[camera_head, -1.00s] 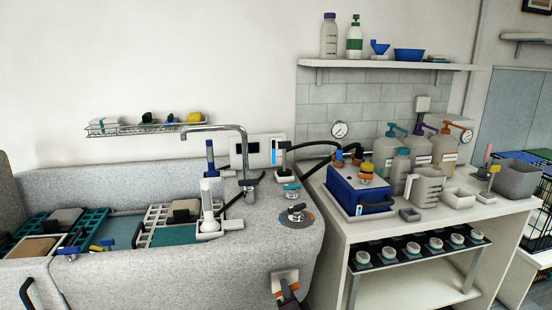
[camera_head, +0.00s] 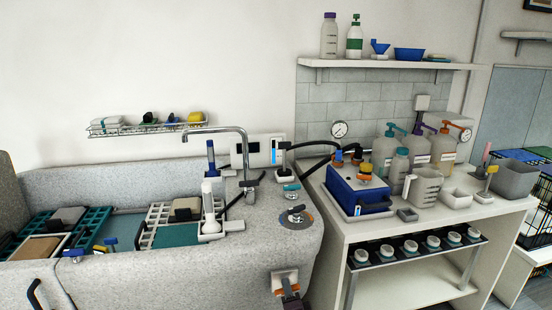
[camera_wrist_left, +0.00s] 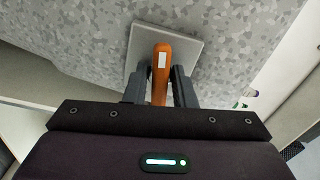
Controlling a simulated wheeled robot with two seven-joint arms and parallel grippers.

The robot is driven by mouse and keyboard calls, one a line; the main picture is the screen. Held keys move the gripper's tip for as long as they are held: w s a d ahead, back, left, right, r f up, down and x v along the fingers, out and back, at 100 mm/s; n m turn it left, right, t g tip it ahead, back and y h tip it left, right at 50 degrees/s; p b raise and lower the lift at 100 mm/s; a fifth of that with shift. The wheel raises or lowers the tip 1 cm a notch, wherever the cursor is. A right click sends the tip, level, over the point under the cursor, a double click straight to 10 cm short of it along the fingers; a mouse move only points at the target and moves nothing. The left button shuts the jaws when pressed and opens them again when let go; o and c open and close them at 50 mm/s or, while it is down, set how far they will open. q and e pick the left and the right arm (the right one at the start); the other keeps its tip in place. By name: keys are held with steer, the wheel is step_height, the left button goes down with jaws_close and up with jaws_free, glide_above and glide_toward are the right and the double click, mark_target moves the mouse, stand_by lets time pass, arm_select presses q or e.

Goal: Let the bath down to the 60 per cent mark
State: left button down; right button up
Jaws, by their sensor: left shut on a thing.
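The bath (camera_head: 200,270) is a grey speckled tub across the left and middle of the head view. On its front wall is a pale square plate (camera_head: 283,273) with an orange lever, which shows clearly in the left wrist view (camera_wrist_left: 161,62). My left gripper (camera_head: 290,288) is at this plate, its two dark fingers closed on either side of the lever. A narrow upright strip with blue in it (camera_head: 275,152) is beside the wall panel; its marks are too small to read. My right gripper is not in view.
A tap (camera_head: 245,150) arches over the bath. A dial knob (camera_head: 296,217) is on the right rim. A blue box unit (camera_head: 355,190) with black hoses stands on the white bench (camera_head: 345,228) at right. A wire rack (camera_head: 147,127) hangs on the wall.

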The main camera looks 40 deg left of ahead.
arm_select(q)
steer(key=shift+f+m, duration=0.15)
steer(key=shift+m, duration=0.35)
steer(key=shift+p, duration=0.3)
steer(key=shift+m+p, duration=0.6)
steer(key=c, duration=1.5)
jaws_free()
steer(key=shift+o, duration=1)
